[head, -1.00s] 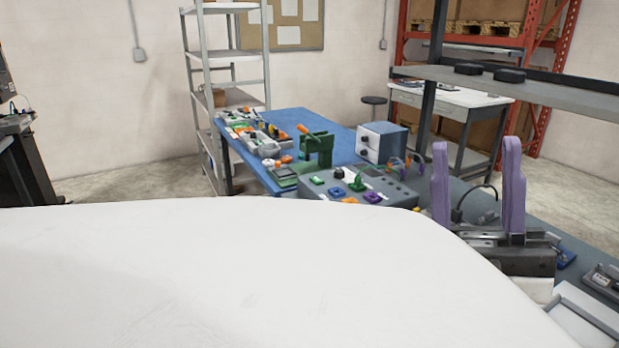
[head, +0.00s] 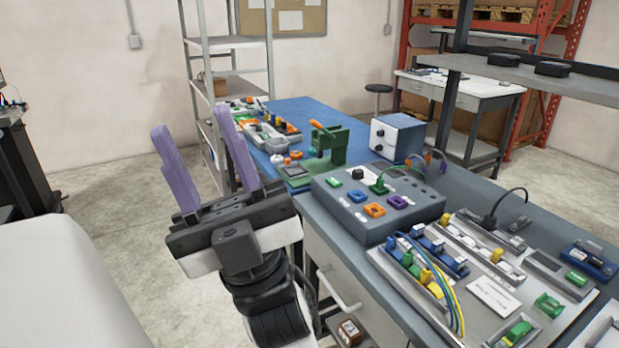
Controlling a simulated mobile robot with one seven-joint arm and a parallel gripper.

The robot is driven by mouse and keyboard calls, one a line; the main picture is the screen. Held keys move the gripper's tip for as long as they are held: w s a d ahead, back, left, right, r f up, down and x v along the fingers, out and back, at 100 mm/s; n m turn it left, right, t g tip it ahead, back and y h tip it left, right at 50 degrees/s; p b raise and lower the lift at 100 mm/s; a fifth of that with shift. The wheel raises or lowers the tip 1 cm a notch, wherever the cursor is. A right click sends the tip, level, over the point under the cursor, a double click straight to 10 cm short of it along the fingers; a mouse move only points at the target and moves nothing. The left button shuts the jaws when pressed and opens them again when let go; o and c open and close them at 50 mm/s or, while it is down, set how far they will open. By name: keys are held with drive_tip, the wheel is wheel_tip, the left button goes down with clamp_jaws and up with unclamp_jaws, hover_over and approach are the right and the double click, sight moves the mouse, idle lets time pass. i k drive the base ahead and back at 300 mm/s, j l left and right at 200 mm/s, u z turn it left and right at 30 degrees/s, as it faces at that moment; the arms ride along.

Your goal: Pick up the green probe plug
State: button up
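A green plug (head: 379,185) stands in the top of the grey test box (head: 352,220), with a green lead arching to the right from it; it looks like the green probe plug. Other green pieces are a small square socket (head: 333,182) on the same box, a green block (head: 547,305) at the right and a green piece (head: 516,333) in a tray at the bottom right. My gripper (head: 191,122) is at the left, beside the bench and apart from the box. Its two purple fingers point up, spread and empty.
A green press-like fixture (head: 328,146) and a blue-grey box with knobs (head: 397,137) stand behind the test box. Trays of coloured connectors and wires (head: 425,275) crowd the near right. A shelf (head: 545,80) overhangs the right side. Blue mat (head: 300,112) lies partly bare.

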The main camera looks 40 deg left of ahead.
sight(380, 181)
drive_tip(key=l+u, duration=0.1)
drive_tip(key=u, duration=1.15)
drive_tip(key=l, duration=0.65)
drive_tip(key=k+l+u, duration=0.1)
drive_tip(key=l, duration=0.55)
